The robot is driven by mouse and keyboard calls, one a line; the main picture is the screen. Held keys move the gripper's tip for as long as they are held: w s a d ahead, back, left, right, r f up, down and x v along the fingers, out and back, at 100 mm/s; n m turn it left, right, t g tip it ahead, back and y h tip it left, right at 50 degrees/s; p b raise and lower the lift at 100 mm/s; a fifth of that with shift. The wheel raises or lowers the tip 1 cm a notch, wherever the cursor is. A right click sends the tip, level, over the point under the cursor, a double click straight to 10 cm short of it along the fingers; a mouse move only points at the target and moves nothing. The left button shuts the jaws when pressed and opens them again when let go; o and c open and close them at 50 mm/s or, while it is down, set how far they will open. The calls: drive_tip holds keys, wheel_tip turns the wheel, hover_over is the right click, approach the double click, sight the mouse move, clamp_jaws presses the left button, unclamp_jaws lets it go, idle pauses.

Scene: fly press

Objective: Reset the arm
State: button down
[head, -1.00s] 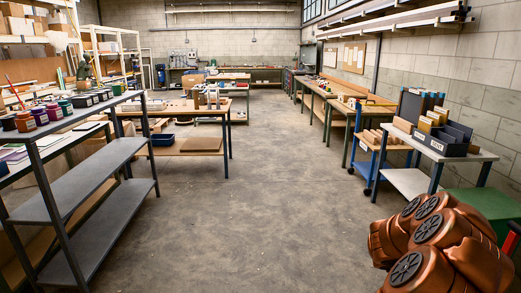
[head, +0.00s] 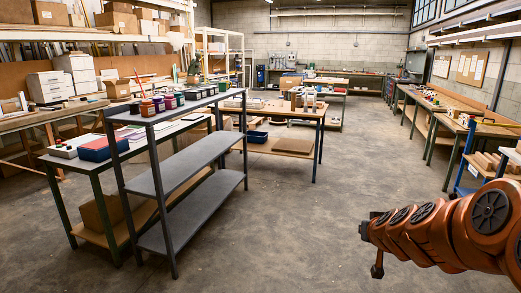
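My copper-coloured arm (head: 440,228) reaches in from the right edge of the head view, lying nearly level over the open floor. At its left end is a small dark part, which seems to be my gripper (head: 377,266), pointing down. It is small and seen from the side, so I cannot tell whether its fingers are open or shut. I see nothing held in it. No fly press can be made out.
A grey metal shelf rack (head: 190,165) with paint jars (head: 148,108) on top stands at left. Behind it are a table with a blue box (head: 100,148) and a wooden workbench (head: 290,112). Benches (head: 440,105) line the right wall. The concrete floor (head: 290,220) between is clear.

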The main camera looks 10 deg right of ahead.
drive_tip(key=s+a+f+n+g+y, duration=0.3)
drive_tip(key=s+a+g+y, duration=0.15)
drive_tip(key=s+a, duration=1.15)
drive_tip(key=s+a+f+g+h, duration=0.1)
drive_tip(key=s+g, duration=0.7)
drive_tip(key=s, duration=1.4)
drive_tip(key=shift+s+f+h, duration=0.15)
drive_tip(key=shift+f+h, duration=0.3)
drive_tip(key=shift+h, duration=0.3)
